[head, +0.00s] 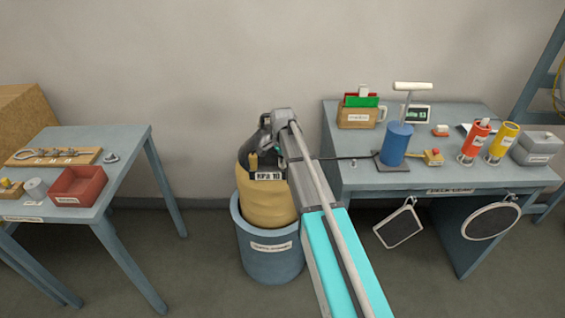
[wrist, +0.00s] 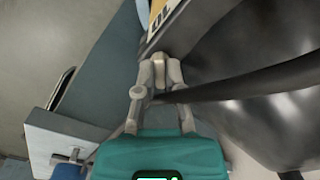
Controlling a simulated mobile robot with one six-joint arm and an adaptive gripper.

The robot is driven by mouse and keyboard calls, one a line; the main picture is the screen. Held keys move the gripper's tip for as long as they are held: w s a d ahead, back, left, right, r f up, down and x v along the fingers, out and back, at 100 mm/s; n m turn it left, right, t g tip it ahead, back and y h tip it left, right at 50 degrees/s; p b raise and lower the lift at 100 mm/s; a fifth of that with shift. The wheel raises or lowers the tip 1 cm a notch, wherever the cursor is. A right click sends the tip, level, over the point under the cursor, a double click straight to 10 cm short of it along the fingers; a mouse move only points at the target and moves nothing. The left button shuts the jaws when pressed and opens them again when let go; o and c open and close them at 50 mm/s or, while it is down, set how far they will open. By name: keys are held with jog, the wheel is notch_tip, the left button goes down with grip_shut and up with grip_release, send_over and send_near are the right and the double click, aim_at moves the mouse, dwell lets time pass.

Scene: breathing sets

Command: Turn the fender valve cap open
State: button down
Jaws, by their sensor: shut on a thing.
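The fender (head: 268,205) is a tan, rounded body with a dark top, standing in a blue tub (head: 272,268). In the head view my arm hides the fingertips.
A black hose (head: 345,157) runs from the blue pump (head: 396,145) on the right table (head: 440,180) towards the fender; a dark band crosses beside my fingers in the wrist view. The left table (head: 125,145) holds a red bin (head: 78,186). Floor is clear between the left table and tub.

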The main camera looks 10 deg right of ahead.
jog(key=n, duration=0.4)
jog(key=shift+n, duration=0.3)
jog(key=n, duration=0.5)
dwell(0.4)
jog(key=c, duration=0.7)
grip_release()
jog(key=shift+c, duration=0.2)
